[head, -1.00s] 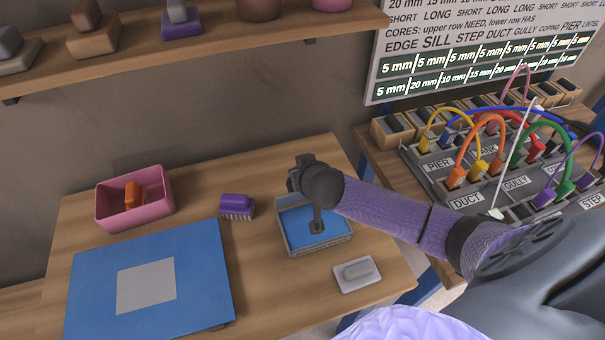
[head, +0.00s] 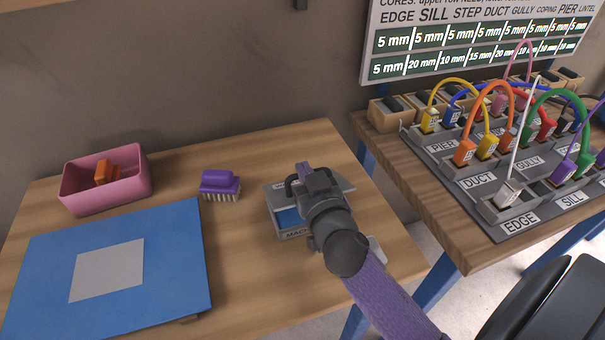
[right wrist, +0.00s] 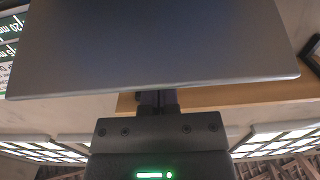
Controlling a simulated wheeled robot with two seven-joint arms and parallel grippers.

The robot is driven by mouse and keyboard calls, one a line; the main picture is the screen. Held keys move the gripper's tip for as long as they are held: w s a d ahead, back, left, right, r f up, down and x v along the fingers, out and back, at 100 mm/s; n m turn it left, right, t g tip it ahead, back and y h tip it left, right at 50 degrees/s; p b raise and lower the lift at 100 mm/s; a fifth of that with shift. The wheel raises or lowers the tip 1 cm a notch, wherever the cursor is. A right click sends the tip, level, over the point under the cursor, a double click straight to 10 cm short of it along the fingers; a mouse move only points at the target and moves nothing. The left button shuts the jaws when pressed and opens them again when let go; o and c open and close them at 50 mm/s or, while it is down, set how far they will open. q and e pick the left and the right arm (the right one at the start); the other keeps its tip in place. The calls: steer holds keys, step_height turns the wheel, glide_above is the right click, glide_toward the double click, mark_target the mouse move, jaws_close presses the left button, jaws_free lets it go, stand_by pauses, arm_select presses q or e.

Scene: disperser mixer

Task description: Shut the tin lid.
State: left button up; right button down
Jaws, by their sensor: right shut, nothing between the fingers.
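My right gripper (head: 303,172) is shut and empty, over the back of the tin. In the right wrist view, a broad grey plate (right wrist: 150,45), probably the lid, fills the top and hides the fingertips; contact cannot be told. My left gripper is out of view.
A purple brush (head: 219,182) stands left of the tin. A pink bin (head: 74,190) with an orange item and a blue mat (head: 180,250) lie further left. A pale block, partly hidden, is right of my arm. A rack with cables (head: 455,172) stands on the right table.

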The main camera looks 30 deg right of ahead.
steer(key=shift+s+f, duration=0.15)
steer(key=shift+f, duration=0.05)
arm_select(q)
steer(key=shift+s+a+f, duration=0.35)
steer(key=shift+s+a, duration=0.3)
